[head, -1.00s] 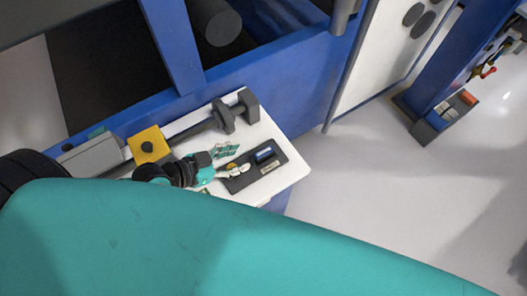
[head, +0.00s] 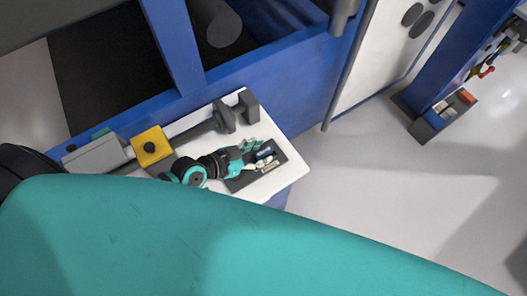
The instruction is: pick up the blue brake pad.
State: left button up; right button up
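The blue brake pad (head: 264,153) is a small blue block lying in a dark tray (head: 244,183) on the white tabletop. My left gripper (head: 261,155) reaches in from the left over the tray. Its fingers are apart, one on the far side of the pad and one on the near side. The pad lies at or between the fingertips and is partly covered. I cannot tell whether the fingers touch it. My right gripper is not in view.
A yellow box with a black knob (head: 152,147) and a dark grey roller-like fixture (head: 224,115) stand on the white table (head: 286,136) behind my arm. A blue machine frame (head: 290,90) rises behind.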

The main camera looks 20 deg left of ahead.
pick_arm(q)
grip_shut()
